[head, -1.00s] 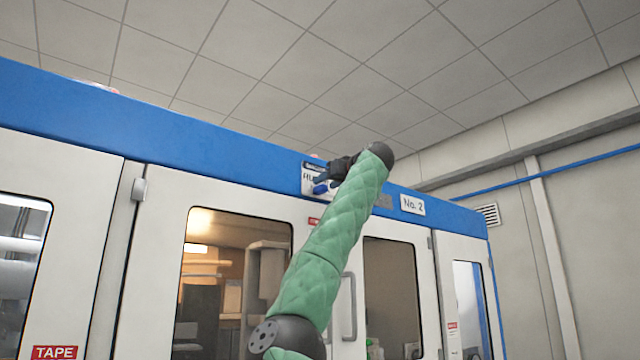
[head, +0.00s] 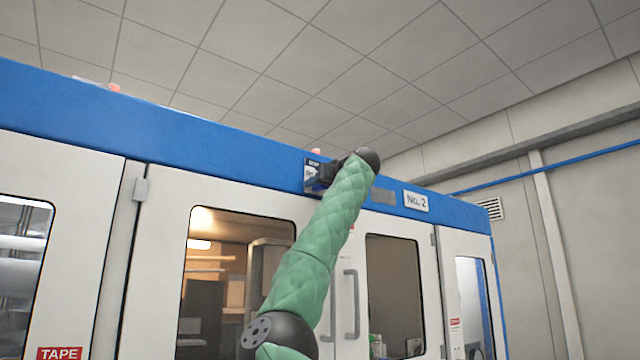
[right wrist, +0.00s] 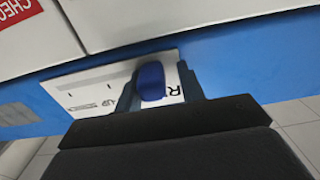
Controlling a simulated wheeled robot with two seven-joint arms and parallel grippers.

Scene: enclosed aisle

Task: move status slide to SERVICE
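The status slide's white plate (head: 310,173) is on the blue band of the cabinet, above the glazed doors. My right gripper (head: 327,174) is at the plate and hides most of it. In the right wrist view, the plate (right wrist: 88,92) carries dark print, with a letter R by the right finger. The blue slide knob (right wrist: 151,82) stands between the two dark fingers of my right gripper (right wrist: 159,72). My left gripper is not in view.
A No. 2 sign (head: 416,201) is on the band to the right. Below are white doors with windows and a vertical door handle (head: 352,304). A red TAPE label (head: 60,353) is at lower left. A red label (right wrist: 14,10) shows in the right wrist view.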

